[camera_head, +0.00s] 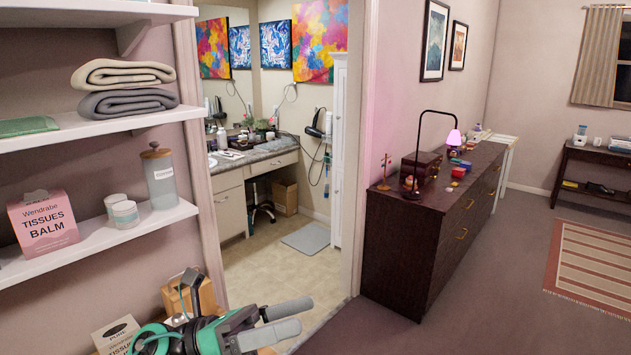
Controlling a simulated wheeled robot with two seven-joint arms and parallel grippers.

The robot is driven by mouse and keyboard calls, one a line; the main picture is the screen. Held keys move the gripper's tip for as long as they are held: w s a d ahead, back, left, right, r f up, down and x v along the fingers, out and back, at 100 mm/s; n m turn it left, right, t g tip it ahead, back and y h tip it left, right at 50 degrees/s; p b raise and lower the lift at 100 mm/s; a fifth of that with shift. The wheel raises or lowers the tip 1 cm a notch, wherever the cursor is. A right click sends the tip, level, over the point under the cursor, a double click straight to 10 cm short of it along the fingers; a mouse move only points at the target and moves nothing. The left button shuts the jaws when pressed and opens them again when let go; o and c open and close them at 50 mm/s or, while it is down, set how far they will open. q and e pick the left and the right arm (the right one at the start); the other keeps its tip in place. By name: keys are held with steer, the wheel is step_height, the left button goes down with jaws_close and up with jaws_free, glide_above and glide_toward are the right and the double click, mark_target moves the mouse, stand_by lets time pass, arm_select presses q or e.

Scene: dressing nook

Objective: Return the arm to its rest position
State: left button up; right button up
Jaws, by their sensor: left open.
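My left gripper (300,317) shows at the bottom of the head view, left of centre. Its two grey fingers point right and are apart, with nothing between them. My arm, with teal and black parts, comes in from the lower left and is partly cut off by the bottom edge. The gripper is in front of the doorway floor and the lower boxes, not visibly touching anything. My right gripper is not in view.
Wall shelves (95,235) on the left hold a tissue box (43,223), jars and folded towels (123,73). A cardboard box (188,297) stands low behind my arm. A dark dresser (420,225) is right of the doorway. Carpet at the lower right is clear.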

arm_select(q)
steer(key=w+a+f+n+t+y, duration=0.3)
steer(key=a+n+t+y, duration=0.25)
steer(key=n+t, duration=0.65)
steer(key=w+a+f+n+t+y, duration=0.35)
steer(key=n+t+y, duration=0.35)
steer(key=n, duration=0.8)
steer(key=s+a+f+n+g+y, duration=0.2)
steer(key=a+f+n+g+y, duration=0.25)
steer(key=f, duration=0.45)
steer(key=s+a+f+n+g+y, duration=0.2)
steer(key=a+f+n+y, duration=0.25)
steer(key=f+n, duration=0.35)
steer(key=s+a+f+n+g, duration=0.1)
steer(key=s+f+n+g, duration=0.3)
steer(key=s+f, duration=0.5)
steer(key=s+f+n+g, duration=0.2)
steer(key=s+f+g, duration=0.5)
steer(key=s, duration=0.5)
step_height(320, 180, down, 31)
steer(key=s+a+f+g, duration=0.1)
steer(key=s+f, duration=0.8)
steer(key=s+a+f+m+g, duration=0.1)
steer(key=s+a+f, duration=0.1)
steer(key=s+f, duration=0.8)
steer(key=shift+a, duration=0.25)
